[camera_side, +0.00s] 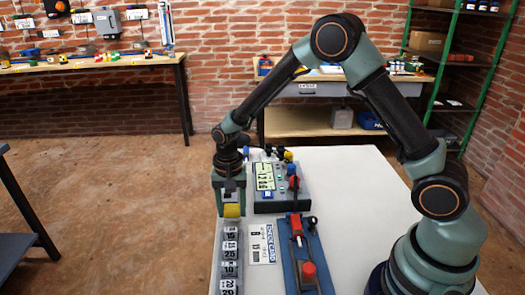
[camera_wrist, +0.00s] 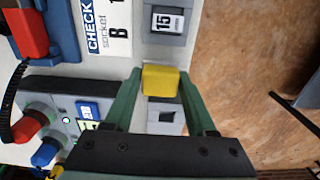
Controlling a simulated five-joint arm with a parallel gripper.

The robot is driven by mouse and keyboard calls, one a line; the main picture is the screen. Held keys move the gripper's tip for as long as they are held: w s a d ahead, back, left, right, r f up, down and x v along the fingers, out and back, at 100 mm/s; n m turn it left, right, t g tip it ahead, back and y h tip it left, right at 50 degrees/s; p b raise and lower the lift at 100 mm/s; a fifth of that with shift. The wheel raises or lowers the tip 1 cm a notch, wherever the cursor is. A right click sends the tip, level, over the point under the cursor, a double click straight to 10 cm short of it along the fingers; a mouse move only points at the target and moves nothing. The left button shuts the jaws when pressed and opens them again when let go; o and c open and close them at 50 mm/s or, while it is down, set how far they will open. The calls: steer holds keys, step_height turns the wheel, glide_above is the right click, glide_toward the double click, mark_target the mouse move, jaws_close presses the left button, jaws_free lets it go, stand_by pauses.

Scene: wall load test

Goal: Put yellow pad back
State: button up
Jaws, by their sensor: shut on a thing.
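The yellow pad (camera_side: 232,210) is a small block at the lower end of my gripper (camera_side: 230,198). In the wrist view the yellow pad (camera_wrist: 160,81) sits between the green fingertips of my gripper (camera_wrist: 161,78), which is shut on it. The grey rack (camera_side: 216,240) with numbered blocks (camera_side: 230,246) runs along the table's left edge, just in front of the pad. In the wrist view the pad is over the rack's line, between a block marked 15 (camera_wrist: 166,22) and a darker recess (camera_wrist: 167,116). Whether the pad touches the rack cannot be told.
A grey tester (camera_side: 266,203) with a lit display and knobs stands right beside my gripper. A blue fixture (camera_side: 291,272) with red parts lies in front of it, beside a printed CHECK card (camera_side: 262,244). The white table (camera_side: 350,180) is clear at the back right.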

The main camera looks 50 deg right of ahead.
mark_target(232, 207)
steer(key=shift+f, duration=1.05)
steer(key=o, duration=1.2)
steer(key=shift+f, duration=0.1)
step_height(232, 207, up, 12)
steer(key=shift+r, duration=0.2)
steer(key=shift+s+d+r+n+t, duration=1.05)
steer(key=shift+s+r+n, duration=0.45)
steer(key=shift+s+r, duration=0.8)
steer(key=shift+s+d+r+n+t, duration=1)
steer(key=shift+s+r+n, duration=0.7)
steer(key=shift+s, duration=1.05)
steer(key=shift+s+d+r+n+t, duration=0.75)
steer(key=shift+s+d+r+n, duration=0.55)
steer(key=shift+s+r, duration=1.05)
